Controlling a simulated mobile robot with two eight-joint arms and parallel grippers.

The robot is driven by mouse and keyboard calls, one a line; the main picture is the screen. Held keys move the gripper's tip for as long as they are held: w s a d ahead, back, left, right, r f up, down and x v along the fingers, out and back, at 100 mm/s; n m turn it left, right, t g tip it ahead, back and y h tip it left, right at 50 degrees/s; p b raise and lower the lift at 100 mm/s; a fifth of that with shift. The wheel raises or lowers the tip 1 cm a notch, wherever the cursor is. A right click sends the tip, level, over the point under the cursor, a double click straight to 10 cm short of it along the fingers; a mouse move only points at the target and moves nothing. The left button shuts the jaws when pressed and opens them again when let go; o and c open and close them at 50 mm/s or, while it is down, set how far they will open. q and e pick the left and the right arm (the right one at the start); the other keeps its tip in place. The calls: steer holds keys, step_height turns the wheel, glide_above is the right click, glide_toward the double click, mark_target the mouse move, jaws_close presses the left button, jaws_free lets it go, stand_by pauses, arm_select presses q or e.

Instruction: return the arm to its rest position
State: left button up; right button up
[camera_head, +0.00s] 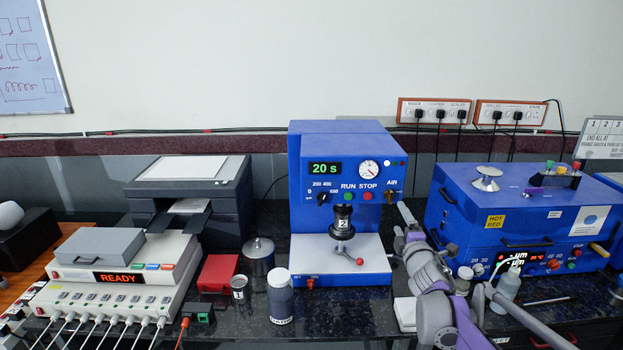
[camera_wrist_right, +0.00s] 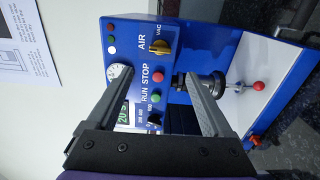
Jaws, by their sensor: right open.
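My right arm, grey and purple, comes in from the lower right in the head view. Its gripper (camera_head: 402,218) is at the right side of the blue machine with the 20 s display (camera_head: 343,160). In the right wrist view the gripper (camera_wrist_right: 155,78) is open, with its two dark fingers apart and nothing between them. Beyond the fingers the blue machine (camera_wrist_right: 190,32) appears turned sideways. Its black-knobbed fixture (camera_wrist_right: 207,84) with a red-tipped lever stands apart from the fingers, as far as I can tell. My left gripper is not in view.
A second blue box machine (camera_head: 520,215) stands at the right, with a squeeze bottle (camera_head: 506,290) before it. Left are a white-lidded jar (camera_head: 280,298), a metal canister (camera_head: 258,258), a red box (camera_head: 218,273) and a printer (camera_head: 190,195). Open air lies above the bench.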

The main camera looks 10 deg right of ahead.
steer(key=s+a+f+m+g+y, duration=0.1)
steer(key=s+a+f+m+g, duration=0.3)
steer(key=s+a+f, duration=0.3)
steer(key=s+a+f+m+g+y, duration=0.2)
steer(key=s+a+f+m+g, duration=0.2)
steer(key=s, duration=1.3)
steer(key=s+a+f+m+g+y, duration=0.1)
steer(key=s+a+f+m+g, duration=0.3)
steer(key=s+a+f+m, duration=0.3)
steer(key=s+a+f, duration=0.3)
steer(key=s+a, duration=0.2)
steer(key=shift+s+a, duration=0.3)
steer(key=shift+a, duration=0.05)
